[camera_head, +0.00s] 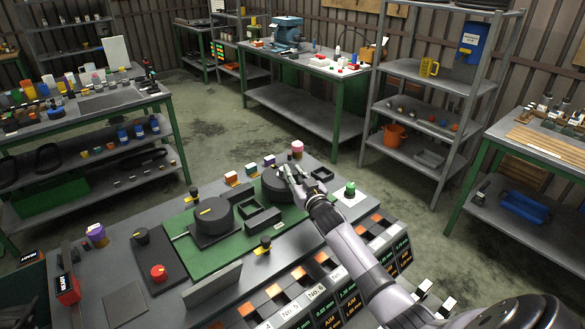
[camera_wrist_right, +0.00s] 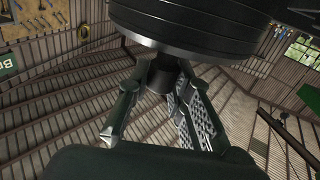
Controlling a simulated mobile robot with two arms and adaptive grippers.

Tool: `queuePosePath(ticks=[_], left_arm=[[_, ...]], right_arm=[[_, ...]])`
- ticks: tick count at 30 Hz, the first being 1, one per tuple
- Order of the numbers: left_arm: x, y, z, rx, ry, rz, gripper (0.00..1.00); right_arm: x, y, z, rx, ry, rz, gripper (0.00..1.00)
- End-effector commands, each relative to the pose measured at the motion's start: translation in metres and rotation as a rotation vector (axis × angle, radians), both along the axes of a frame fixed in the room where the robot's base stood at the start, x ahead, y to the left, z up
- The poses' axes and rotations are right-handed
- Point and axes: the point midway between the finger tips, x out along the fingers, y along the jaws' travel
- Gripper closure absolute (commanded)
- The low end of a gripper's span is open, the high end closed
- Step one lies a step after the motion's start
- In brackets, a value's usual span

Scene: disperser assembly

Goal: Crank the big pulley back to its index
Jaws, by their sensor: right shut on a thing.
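The big pulley (camera_head: 272,187) is a black round drum at the right end of the green plate (camera_head: 195,258) on the near bench. In the right wrist view the pulley (camera_wrist_right: 200,28) shows as a wide, dark grooved disc across the top. My right gripper (camera_head: 291,174) is at the pulley's right side in the head view. In the wrist view my right gripper (camera_wrist_right: 163,80) is shut on a short dark crank handle (camera_wrist_right: 162,66) beside the disc. The index mark is hidden or too small to tell. My left gripper is in neither view.
Another black drum with a yellow mark (camera_head: 211,211) stands left on the plate, with a black open frame (camera_head: 262,218) between. A red button (camera_head: 158,272) is at the left. A green knob (camera_head: 350,187) is right of my gripper. Labelled bins (camera_head: 300,306) line the front edge.

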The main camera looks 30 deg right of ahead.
Motion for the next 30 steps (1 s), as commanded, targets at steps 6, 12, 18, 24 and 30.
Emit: queuePosePath(ticks=[6,12,18,24,30], left_arm=[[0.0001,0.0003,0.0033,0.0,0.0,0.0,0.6],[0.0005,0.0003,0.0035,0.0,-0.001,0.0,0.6],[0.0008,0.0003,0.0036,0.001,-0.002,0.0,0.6],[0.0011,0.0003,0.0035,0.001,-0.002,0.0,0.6],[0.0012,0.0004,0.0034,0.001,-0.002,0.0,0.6]], right_arm=[[0.0015,-0.0052,0.0068,-0.005,-0.01,0.093,1.0],[0.0006,-0.007,0.0052,0.0,-0.009,0.111,1.0],[0.0006,-0.0071,0.0054,0.001,-0.009,0.109,1.0],[0.0002,-0.0072,0.0038,0.001,-0.006,0.108,0.69],[-0.0001,-0.0072,0.002,0.001,-0.003,0.108,0.59]])
